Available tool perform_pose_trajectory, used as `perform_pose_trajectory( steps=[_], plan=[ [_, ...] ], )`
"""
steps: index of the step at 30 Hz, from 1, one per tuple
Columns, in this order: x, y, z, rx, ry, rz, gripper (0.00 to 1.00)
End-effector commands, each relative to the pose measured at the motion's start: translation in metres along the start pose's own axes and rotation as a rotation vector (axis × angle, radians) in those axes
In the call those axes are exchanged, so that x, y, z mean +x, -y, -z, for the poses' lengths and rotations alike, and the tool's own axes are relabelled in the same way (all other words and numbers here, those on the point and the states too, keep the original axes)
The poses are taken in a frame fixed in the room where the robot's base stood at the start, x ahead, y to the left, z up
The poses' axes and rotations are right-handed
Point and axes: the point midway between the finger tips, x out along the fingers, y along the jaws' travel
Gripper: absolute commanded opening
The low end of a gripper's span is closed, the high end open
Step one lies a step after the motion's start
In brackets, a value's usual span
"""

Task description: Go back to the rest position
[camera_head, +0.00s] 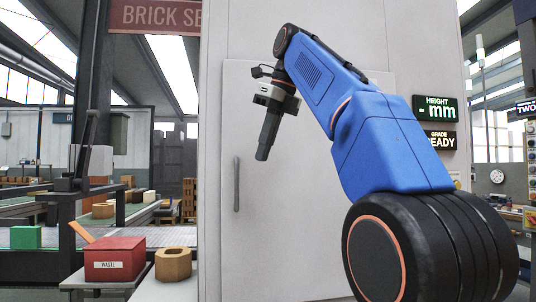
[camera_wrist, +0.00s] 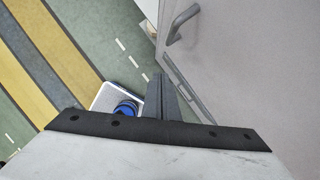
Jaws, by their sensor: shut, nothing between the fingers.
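My gripper (camera_head: 264,149) hangs in the air at the end of my raised blue arm, in front of a pale cabinet door. It points down and a little to the left. It is shut and holds nothing. In the wrist view my gripper (camera_wrist: 163,88) shows as dark fingers beside the door. Nothing touches it in either view.
The pale cabinet (camera_head: 300,200) has a grey handle (camera_head: 237,184); the handle also shows in the wrist view (camera_wrist: 182,22). At lower left are a red waste box (camera_head: 115,260), a tan hexagonal block (camera_head: 173,265) and a green block (camera_head: 27,237).

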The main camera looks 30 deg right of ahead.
Motion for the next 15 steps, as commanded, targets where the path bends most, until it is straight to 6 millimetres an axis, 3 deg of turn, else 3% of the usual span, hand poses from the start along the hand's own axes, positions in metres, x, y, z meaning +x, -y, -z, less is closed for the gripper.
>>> perform_pose_trajectory(
  steps=[9,15],
  plan=[
    [-0.001,-0.006,0.002,-0.010,0.000,0.001,0.00],
    [0.019,-0.014,0.010,-0.177,0.001,0.006,0.00]
  ],
)
